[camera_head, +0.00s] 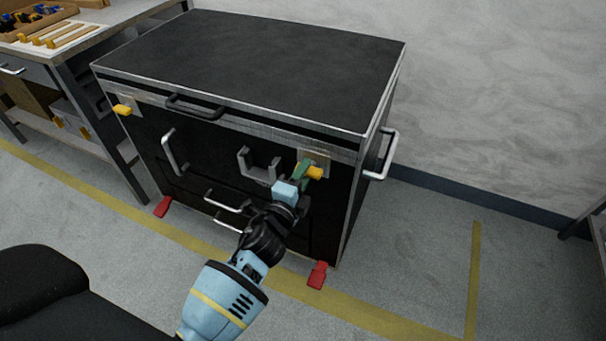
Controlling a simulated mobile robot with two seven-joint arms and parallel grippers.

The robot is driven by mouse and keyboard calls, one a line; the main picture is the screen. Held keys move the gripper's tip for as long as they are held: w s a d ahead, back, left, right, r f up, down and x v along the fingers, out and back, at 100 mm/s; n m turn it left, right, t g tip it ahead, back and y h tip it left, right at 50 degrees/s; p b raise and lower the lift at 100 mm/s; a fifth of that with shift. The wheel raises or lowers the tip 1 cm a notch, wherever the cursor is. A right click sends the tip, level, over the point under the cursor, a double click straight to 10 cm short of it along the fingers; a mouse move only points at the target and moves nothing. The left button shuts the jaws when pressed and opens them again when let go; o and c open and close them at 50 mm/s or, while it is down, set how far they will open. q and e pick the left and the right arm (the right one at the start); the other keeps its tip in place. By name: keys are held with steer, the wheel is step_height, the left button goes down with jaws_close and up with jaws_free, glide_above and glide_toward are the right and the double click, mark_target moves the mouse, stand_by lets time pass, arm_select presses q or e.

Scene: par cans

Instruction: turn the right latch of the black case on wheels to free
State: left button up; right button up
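The black case (260,60) stands on the floor with its front toward me and its lid down. Its right latch (315,173) has a yellow handle on a pale plate at the upper right of the front. The gripper hides part of the latch and plate. The left latch (123,109), also yellow, sits at the upper left of the front.
A grey bracket (258,170) and several bar handles are on the case front; a side handle (382,155) sticks out right. Red pedals (317,275) show at the base. A workbench (90,35) stands close at the left. The floor right of the case is clear.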

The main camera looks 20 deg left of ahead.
arm_select(q)
steer(key=s, duration=0.7)
steer(key=shift+s+a+p, duration=0.15)
steer(key=shift+s+p, duration=0.2)
steer(key=shift+s, duration=0.05)
stand_by(0.3)
